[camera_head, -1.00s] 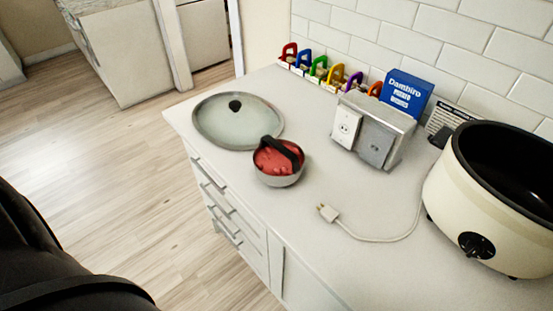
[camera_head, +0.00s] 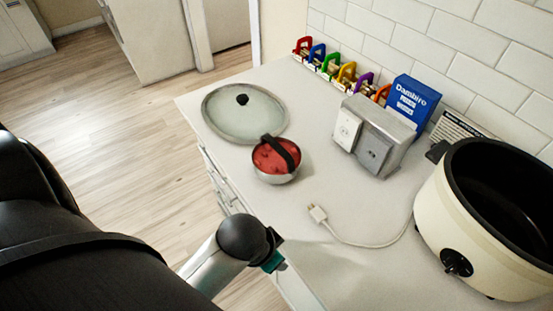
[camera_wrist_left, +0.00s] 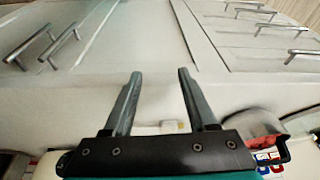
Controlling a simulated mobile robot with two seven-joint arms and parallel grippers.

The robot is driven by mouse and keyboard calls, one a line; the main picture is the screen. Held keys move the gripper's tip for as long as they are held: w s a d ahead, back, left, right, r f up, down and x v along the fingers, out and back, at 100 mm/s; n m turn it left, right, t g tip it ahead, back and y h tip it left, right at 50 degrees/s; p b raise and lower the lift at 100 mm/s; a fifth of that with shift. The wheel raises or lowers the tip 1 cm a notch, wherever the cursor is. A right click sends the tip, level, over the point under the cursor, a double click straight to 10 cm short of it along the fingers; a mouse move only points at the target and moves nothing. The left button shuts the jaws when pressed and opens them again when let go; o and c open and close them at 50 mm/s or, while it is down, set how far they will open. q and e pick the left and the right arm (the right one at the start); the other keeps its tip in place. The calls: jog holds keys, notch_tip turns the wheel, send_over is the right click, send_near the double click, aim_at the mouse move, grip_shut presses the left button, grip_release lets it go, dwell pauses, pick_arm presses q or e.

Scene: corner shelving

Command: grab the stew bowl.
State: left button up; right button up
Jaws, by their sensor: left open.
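The stew bowl (camera_head: 275,172) is a small metal bowl of red stew with a black band or handle across its top. It sits on the white counter, near the front edge. In the left wrist view, part of the bowl (camera_wrist_left: 252,124) shows at the lower right, beyond the fingers. My left gripper (camera_wrist_left: 160,78) is open and empty, with its fingers pointing towards the cabinet front. In the head view, my left arm is at the bottom centre near the counter edge, and its fingers are not clearly seen. My right gripper is not in view.
A glass lid (camera_head: 224,118) lies just behind the bowl. A socket box (camera_head: 388,122), a blue box (camera_head: 412,98) and several coloured padlocks stand along the wall. A cream cooker (camera_head: 455,235) is at right. A white plug (camera_head: 317,211) and its cord lie on the counter.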

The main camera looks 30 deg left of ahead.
pick_arm(q)
jog(key=w+d+r+m, duration=0.1)
jog(key=w+m, duration=0.1)
jog(key=w+d+r+m+h, duration=0.1)
jog(key=w+r+m, duration=0.1)
jog(key=w+d+r+m, duration=0.1)
jog(key=w+m, duration=0.1)
jog(key=shift+w+r, duration=0.15)
jog(key=shift+r, duration=0.1)
jog(key=w+a+r+m+g, duration=0.2)
jog(key=w+r+m, duration=0.1)
jog(key=w+m, duration=0.4)
notch_tip(320, 180, up, 14)
jog(key=m+g+y, duration=0.1)
jog(key=m+y, duration=0.1)
jog(key=m, duration=0.4)
send_over(277, 145)
notch_tip(277, 145, down, 15)
jog(key=shift+s, duration=0.1)
jog(key=shift+f, duration=0.2)
grip_shut()
dwell(0.4)
